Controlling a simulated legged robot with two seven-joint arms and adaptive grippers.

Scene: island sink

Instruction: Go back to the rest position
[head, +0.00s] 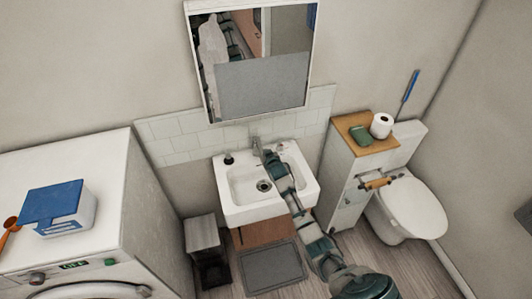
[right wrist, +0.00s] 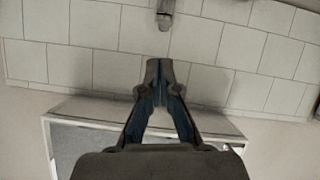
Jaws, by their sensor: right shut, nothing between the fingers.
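My right arm reaches from the bottom of the head view up over the white sink (head: 235,196). Its gripper (head: 267,153) is at the back of the sink, close beside the faucet (head: 255,143). In the right wrist view the gripper (right wrist: 158,80) is shut and empty, its fingertips together in front of the tiled wall. The faucet's end (right wrist: 165,15) shows at the top of that view, apart from the fingertips. I cannot tell from the head view whether the gripper touches the faucet. My left gripper is not in view.
A mirror cabinet (head: 262,85) hangs above the sink. A washing machine (head: 130,225) with a blue-lidded box (head: 56,205) stands at left. A toilet (head: 408,208) and a wooden-topped ledge (head: 347,123) are at right. A grey bin (head: 204,235) and mat (head: 272,267) lie below.

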